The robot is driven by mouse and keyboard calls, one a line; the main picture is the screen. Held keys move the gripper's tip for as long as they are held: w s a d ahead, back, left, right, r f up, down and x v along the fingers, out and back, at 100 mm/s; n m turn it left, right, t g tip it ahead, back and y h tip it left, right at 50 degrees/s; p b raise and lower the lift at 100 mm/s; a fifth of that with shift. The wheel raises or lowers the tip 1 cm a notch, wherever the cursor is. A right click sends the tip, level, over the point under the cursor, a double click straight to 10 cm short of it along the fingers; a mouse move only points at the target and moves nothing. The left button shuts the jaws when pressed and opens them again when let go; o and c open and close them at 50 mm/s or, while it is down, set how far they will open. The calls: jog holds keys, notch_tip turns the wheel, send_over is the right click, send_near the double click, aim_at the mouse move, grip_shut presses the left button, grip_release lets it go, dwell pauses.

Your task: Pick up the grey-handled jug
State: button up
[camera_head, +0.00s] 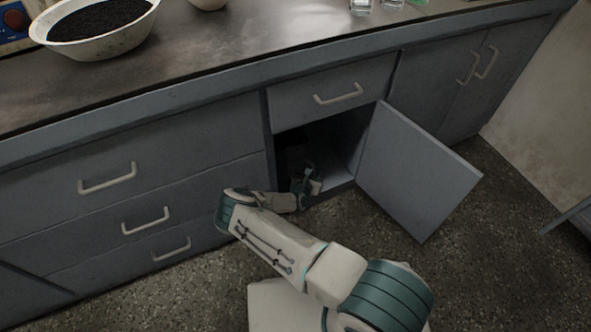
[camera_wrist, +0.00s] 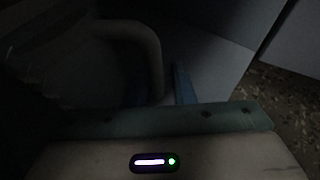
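The jug's grey curved handle (camera_wrist: 150,48) shows in the dark wrist view, arching from the upper left down towards the gripper. The jug's body lies in deep shadow to the left, and its outline is hard to make out. My gripper (camera_wrist: 161,80) has one bluish finger to the right of the handle's lower end, with a gap between them. The other finger is faint, to the left of it. The fingers look apart, around the handle. In the head view my gripper (camera_head: 309,183) is low inside the open cabinet; the jug cannot be made out there.
The open cabinet door (camera_head: 415,170) stands out to the right of my arm. A closed drawer (camera_head: 335,92) is above the opening. On the counter (camera_head: 230,50) stand a white bowl of dark grains (camera_head: 98,28) and glassware (camera_head: 361,6). Speckled floor is free in front.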

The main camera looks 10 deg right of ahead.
aim_at(314, 164)
grip_shut()
jog(key=shift+r, duration=0.1)
jog(key=shift+r, duration=0.15)
jog(key=shift+r+p, duration=2.75)
jog(key=shift+r, duration=2.05)
